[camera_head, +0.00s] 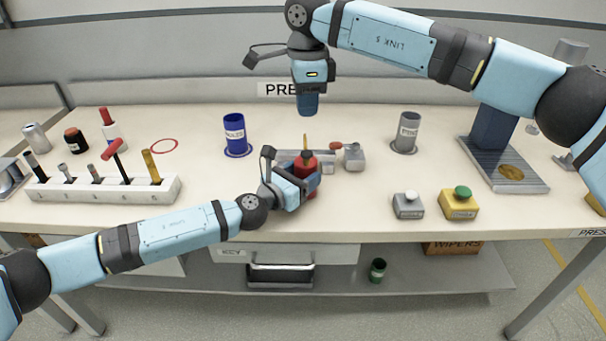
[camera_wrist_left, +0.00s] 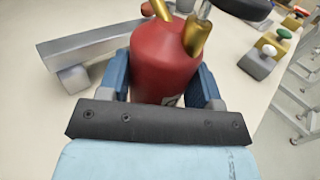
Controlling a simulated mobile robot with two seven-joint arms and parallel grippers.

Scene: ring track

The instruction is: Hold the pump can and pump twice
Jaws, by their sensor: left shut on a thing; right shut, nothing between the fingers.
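The pump can (camera_head: 306,165) is red with a brass spout and stands near the front middle of the bench. My left gripper (camera_head: 303,182) is shut around its body from the front left. My right gripper (camera_head: 308,108) points straight down, shut and empty, well above the bench and behind the can. The can's lower part is partly hidden by my left gripper.
A grey metal fixture (camera_head: 326,163) stands just behind the can. A blue cup (camera_head: 234,130) is to the left and a grey cup (camera_head: 408,128) to the right. A white tool rack (camera_head: 100,190) is at left. Two button boxes (camera_head: 459,206) stand at front right.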

